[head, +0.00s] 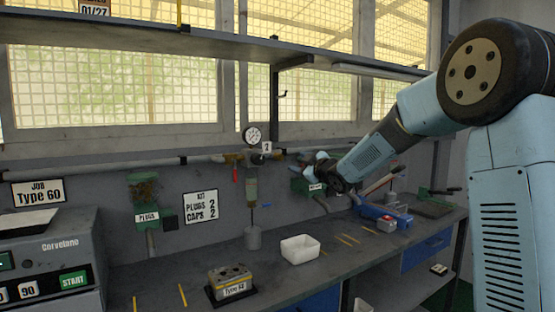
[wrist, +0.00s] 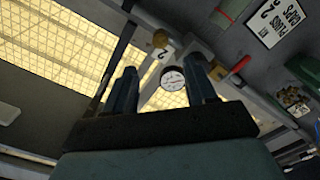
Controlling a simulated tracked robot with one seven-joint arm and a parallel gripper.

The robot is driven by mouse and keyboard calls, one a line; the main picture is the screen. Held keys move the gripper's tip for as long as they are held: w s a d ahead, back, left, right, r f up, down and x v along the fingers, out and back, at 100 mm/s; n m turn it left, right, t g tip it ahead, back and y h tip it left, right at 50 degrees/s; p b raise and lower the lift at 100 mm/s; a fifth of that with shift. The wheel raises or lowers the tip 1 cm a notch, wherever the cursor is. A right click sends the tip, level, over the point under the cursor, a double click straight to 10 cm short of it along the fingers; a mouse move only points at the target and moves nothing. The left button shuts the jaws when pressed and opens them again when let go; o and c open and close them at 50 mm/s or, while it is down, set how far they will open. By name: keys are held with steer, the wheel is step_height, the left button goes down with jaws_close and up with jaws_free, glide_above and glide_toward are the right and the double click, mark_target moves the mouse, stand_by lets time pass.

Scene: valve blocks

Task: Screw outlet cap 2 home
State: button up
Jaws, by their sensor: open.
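The valve block (head: 231,275) sits on a dark base on the bench, with a "Type" label on its front whose number is too small to read surely. Round fittings show on its top, but I cannot tell which is outlet cap 2. My gripper (head: 318,160) is high over the back of the bench, right of the gauge and well away from the block. In the wrist view my gripper (wrist: 162,75) has its two dark fingers apart with nothing between them. The block does not show in the wrist view.
The pressure gauge (head: 252,135) and pipe run along the wall, close to my gripper. A white bin (head: 300,249) stands on the bench; a green PLUGS holder (head: 145,190) hangs left. A blue tool (head: 385,216) lies right. A machine (head: 50,255) stands at left.

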mark_target(280, 158)
steer(key=x, duration=1.4)
steer(key=shift+a, duration=0.1)
steer(key=shift+s, duration=0.1)
steer(key=c, duration=1)
steer(key=shift+a, duration=0.1)
jaws_close()
